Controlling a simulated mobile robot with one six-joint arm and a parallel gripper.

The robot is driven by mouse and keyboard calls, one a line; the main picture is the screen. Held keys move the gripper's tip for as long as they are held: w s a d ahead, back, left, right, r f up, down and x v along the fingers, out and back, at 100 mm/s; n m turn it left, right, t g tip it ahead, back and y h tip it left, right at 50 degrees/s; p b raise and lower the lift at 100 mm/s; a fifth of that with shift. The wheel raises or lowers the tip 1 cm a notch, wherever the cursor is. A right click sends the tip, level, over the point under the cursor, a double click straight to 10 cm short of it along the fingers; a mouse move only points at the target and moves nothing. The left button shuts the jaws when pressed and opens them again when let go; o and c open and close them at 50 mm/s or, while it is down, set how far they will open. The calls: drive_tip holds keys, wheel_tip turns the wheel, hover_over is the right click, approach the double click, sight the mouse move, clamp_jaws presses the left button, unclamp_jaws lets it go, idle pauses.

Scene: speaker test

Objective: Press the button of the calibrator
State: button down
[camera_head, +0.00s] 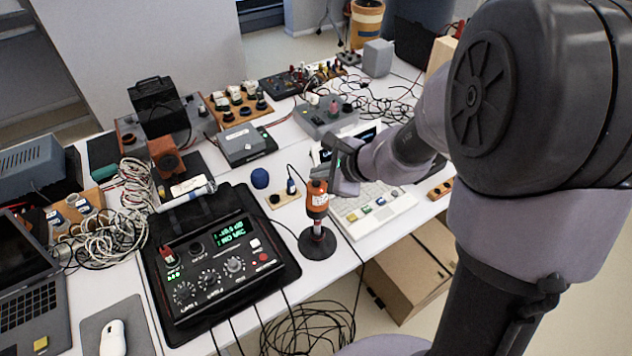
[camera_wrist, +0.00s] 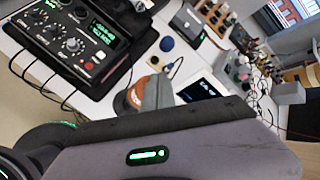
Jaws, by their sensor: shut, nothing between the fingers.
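An orange and black upright device (camera_head: 317,198), which looks like the calibrator, stands on a round black base (camera_head: 317,243) at the table's front edge. The black case unit (camera_head: 215,265) with a green display, knobs and a small red button lies left of it. My gripper (camera_head: 335,168) is shut and empty, right by the top of the orange device; I cannot tell whether it touches. In the wrist view the orange device (camera_wrist: 132,97) is partly hidden behind my grey fingers (camera_wrist: 157,93). Its button cannot be made out.
A white keyboard-like panel (camera_head: 372,210) lies right of the orange device, under my arm. A blue ball (camera_head: 260,178) sits behind it. A laptop (camera_head: 30,295) and mouse (camera_head: 113,337) are at left.

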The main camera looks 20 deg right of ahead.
sight(319, 184)
drive_tip(key=shift+f+b, duration=0.5)
drive_tip(key=shift+b, duration=0.15)
idle(0.4)
drive_tip(key=shift+r, duration=0.15)
drive_tip(key=shift+r+p, duration=0.8)
drive_tip(key=shift+r, duration=0.05)
wheel_tip(319, 184, up, 6)
drive_tip(key=p, duration=0.5)
